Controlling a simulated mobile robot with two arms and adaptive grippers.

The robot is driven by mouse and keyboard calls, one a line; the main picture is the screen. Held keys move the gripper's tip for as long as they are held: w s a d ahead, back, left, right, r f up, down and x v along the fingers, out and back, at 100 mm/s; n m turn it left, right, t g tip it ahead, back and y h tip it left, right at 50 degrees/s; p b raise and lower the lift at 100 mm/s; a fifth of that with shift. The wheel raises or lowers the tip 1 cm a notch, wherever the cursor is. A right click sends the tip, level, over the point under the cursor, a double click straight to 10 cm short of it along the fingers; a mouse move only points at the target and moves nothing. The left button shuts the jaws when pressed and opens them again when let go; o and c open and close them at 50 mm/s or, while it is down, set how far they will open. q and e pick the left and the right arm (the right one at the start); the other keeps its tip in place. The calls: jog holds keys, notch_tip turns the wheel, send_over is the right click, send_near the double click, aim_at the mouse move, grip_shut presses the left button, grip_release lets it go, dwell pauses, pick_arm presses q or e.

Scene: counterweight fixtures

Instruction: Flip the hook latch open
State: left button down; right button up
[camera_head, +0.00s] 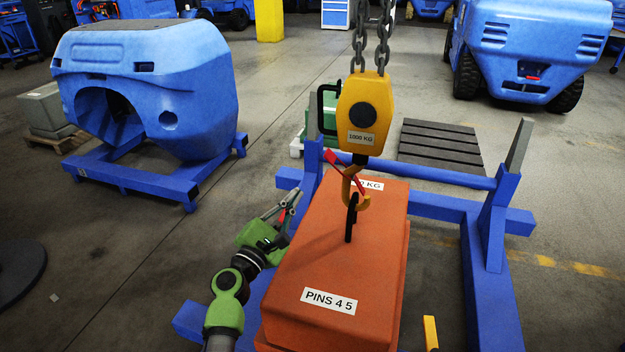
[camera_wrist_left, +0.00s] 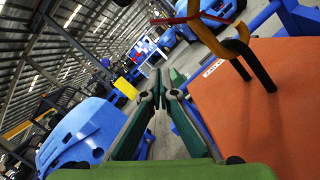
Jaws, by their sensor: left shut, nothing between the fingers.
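The yellow hook block (camera_head: 364,110), marked 1000 KG, hangs from chains above the orange counterweight (camera_head: 335,275). Its yellow hook (camera_head: 364,200) passes at the black lifting eye (camera_head: 351,217) on the weight's top. The red latch (camera_head: 345,163) lies slanted across the hook's throat. The left wrist view also shows the red latch (camera_wrist_left: 182,19), the hook (camera_wrist_left: 208,40) and the black eye (camera_wrist_left: 252,58) at upper right. My left gripper (camera_head: 292,200) is shut and empty, left of the hook and apart from the latch. Its closed fingers show in the wrist view (camera_wrist_left: 158,82).
A blue frame (camera_head: 440,180) with upright posts surrounds the counterweight. A large blue machine body (camera_head: 150,85) stands at left on a blue stand. A slatted pallet (camera_head: 438,145) lies behind the frame. Open floor lies between the stand and the frame.

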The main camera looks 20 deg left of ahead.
aim_at(325, 158)
jog(key=w+a+r+t, duration=0.2)
jog(key=w+r, duration=0.1)
jog(key=w, duration=0.2)
pick_arm(q)
jog(key=w+d+r, duration=0.4)
jog(key=w, duration=0.4)
jog(key=shift+w+d+r+p, duration=0.25)
jog(key=shift+r+p, duration=0.15)
jog(key=shift+p, duration=0.05)
pick_arm(e)
jog(key=s+d+f+g, duration=0.3)
jog(key=s+f+g, duration=0.1)
jog(key=s, duration=0.6)
jog(key=shift+s+d+h, duration=0.15)
jog(key=shift+d+h, duration=0.05)
jog(key=shift+h, duration=0.1)
pick_arm(q)
jog(key=shift+r, duration=0.1)
